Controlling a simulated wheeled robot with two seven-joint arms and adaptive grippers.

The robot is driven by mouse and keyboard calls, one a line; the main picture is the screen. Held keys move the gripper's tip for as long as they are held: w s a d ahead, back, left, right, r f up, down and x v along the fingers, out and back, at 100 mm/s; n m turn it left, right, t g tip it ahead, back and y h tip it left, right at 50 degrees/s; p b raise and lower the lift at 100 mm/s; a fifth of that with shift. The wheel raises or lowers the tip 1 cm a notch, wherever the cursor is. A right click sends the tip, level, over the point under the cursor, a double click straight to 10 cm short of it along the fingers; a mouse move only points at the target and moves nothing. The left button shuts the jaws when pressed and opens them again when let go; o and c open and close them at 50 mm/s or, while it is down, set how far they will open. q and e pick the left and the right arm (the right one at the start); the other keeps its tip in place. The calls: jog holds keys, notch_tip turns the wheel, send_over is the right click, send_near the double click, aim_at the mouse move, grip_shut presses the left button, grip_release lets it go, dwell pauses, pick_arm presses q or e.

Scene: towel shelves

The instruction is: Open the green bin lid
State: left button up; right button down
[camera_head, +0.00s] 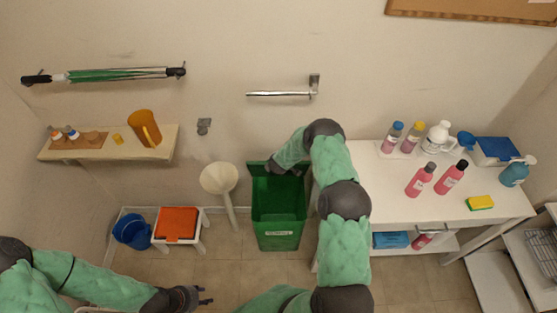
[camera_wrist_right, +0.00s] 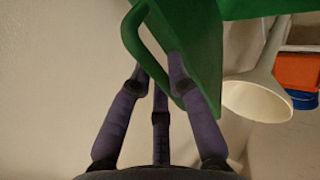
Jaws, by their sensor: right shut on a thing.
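The green bin (camera_head: 278,238) stands on the floor by the wall, and its dark inside shows from above. Its green lid (camera_head: 258,168) is raised at the back, near the wall. My right gripper (camera_head: 283,172) is at the lid, partly hidden by its own arm. In the right wrist view, my right gripper (camera_wrist_right: 158,78) is shut on the lid (camera_wrist_right: 203,60) at its looped handle (camera_wrist_right: 131,37). My left gripper (camera_head: 206,295) is open and empty over the floor at the lower left, apart from the bin.
A white funnel (camera_head: 220,179) stands just left of the bin. A white table (camera_head: 390,206) with bottles is close on its right, beside my right arm. An orange-topped stool (camera_head: 178,224) and a blue bucket (camera_head: 131,231) are further left. Floor in front is clear.

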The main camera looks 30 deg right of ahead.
jog(key=c, duration=1.2)
grip_release()
jog(key=shift+s+f, duration=0.1)
jog(key=shift+o, duration=0.2)
jog(key=v, duration=1.2)
jog(key=shift+a, duration=0.1)
jog(key=s+a+f+m+g+y+b, duration=0.25)
jog(key=s+a+f+m+b, duration=0.25)
jog(key=s+a+f, duration=0.5)
jog(key=s+a+f+m+g+y+b, duration=0.2)
jog(key=s+a+f+m+y+b, duration=0.4)
jog(key=a, duration=0.7)
jog(key=s+a+f+m+g, duration=0.1)
jog(key=s+a, duration=0.1)
jog(key=s, duration=0.4)
jog(key=s+a+f+m+g+b, duration=0.1)
jog(key=s+a+f+m, duration=0.1)
jog(key=s, duration=0.4)
jog(key=shift+s+a, duration=0.4)
jog(key=shift+a, duration=0.4)
